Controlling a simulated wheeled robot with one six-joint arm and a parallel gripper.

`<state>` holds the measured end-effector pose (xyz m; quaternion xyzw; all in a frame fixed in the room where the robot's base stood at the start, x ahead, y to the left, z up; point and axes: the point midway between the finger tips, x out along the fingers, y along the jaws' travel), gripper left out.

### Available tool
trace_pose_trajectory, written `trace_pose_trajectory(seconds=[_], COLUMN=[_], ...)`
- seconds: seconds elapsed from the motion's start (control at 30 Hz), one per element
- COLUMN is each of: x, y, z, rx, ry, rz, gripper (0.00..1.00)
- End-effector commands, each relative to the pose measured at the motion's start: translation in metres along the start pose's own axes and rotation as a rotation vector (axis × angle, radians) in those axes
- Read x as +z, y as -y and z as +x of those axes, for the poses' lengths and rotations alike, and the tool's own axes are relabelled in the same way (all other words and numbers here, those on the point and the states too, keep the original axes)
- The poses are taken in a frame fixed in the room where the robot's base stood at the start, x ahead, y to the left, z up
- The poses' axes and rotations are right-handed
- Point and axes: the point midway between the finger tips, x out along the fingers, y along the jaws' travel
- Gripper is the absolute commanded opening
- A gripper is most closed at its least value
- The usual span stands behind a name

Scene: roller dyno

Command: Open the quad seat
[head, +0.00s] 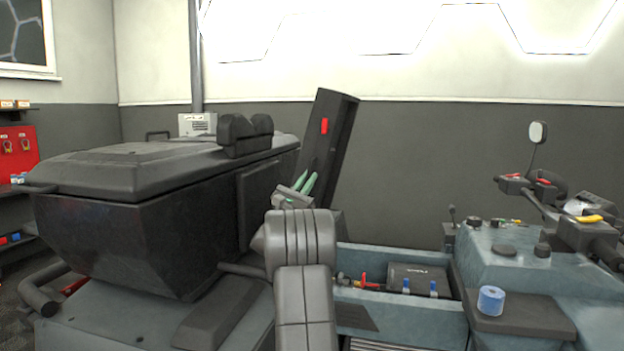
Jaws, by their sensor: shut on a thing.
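The quad seat (337,145) is a long dark panel standing raised and tilted, with its underside and a red part on it facing me. The open compartment (398,303) it covers lies below, with a black battery-like box (420,278) and red and blue fittings inside. My gripper (307,182) has green fingertips at the seat's left edge and is shut on it. My grey forearm hides the seat's lower end and part of the compartment's left side.
A large black cargo box (150,215) stands close on the left of the seat. A blue roll (491,300) sits on a dark pad at right. Handlebars (560,212) with a mirror (538,133) rise at far right. The space above the compartment is clear.

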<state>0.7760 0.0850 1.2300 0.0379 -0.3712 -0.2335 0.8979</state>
Motion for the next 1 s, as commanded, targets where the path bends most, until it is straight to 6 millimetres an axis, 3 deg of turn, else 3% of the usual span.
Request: trace_pose_trajectory(seconds=[0.27,0.3,0.33,0.7,0.87,1.0], x=[0.001,0.001,0.001,-0.001,-0.001,-0.002], y=[0.001,0.001,0.001,0.001,0.001,0.0], z=[0.001,0.001,0.001,-0.002,-0.02,-0.051], rx=[-0.003,-0.003,-0.003,-0.002,0.0,0.001], ry=[0.001,0.001,0.001,-0.001,-0.003,-0.004], rz=[0.001,0.002,0.002,0.001,0.001,0.001], gripper=[0.0,0.15,0.2,0.2,0.2,0.2])
